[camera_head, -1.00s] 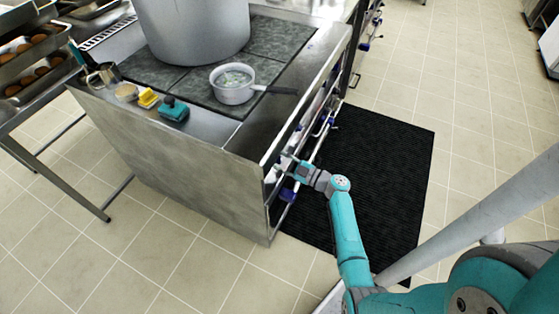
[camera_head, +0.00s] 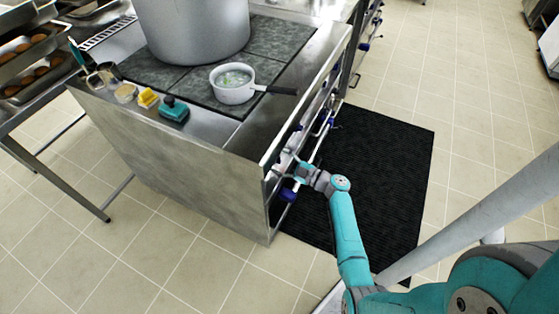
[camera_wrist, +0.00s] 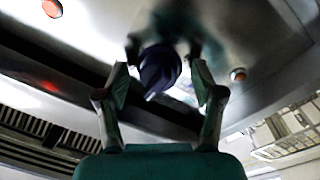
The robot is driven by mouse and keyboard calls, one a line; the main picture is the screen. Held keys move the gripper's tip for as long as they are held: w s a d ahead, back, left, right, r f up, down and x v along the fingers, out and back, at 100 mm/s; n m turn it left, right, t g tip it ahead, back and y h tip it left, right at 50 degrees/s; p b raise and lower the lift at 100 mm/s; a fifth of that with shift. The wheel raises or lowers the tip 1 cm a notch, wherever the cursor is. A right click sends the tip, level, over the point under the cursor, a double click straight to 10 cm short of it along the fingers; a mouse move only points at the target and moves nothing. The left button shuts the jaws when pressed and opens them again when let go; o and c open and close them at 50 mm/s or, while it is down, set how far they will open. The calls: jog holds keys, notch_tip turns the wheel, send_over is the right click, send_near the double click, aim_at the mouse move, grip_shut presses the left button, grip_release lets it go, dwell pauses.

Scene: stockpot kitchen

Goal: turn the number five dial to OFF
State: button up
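A dark blue dial (camera_wrist: 158,70) sits on the stove's metal front panel in the wrist view. My gripper (camera_wrist: 160,80) is open, with one finger on each side of the dial and a visible gap between each finger and it. In the head view my gripper (camera_head: 290,160) is at the stove front, near its left end, and the dial there is mostly hidden. No number or OFF mark is readable, so I cannot tell which dial this is or its setting.
The stove (camera_head: 180,170) carries a large stockpot (camera_head: 195,30) and a small saucepan (camera_head: 233,84), whose handle points toward the front edge. A rail (camera_head: 318,140) runs along the front. Red lights (camera_wrist: 237,74) dot the panel. A black mat (camera_head: 385,170) covers the floor in front.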

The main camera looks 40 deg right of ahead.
jog(key=shift+s, duration=0.1)
jog(key=v, duration=1.2)
dwell(0.4)
jog(key=a+f+m+g, duration=0.3)
jog(key=a+f, duration=0.3)
jog(key=a, duration=0.3)
jog(key=s+a+f+m+g+h, duration=0.4)
jog(key=s+a+m, duration=0.1)
jog(key=s+a, duration=0.9)
jog(key=s+a+r+m+h, duration=0.2)
jog(key=s+r+h, duration=0.1)
jog(key=s+r, duration=0.7)
jog(key=s+a+r+t, duration=0.1)
jog(key=s+r+t, duration=0.1)
jog(key=r, duration=0.7)
jog(key=s+a+r+t+y, duration=0.1)
jog(key=s+r+t, duration=0.1)
jog(key=r, duration=0.7)
jog(key=shift+s+y, duration=0.15)
jog(key=shift+y, duration=0.15)
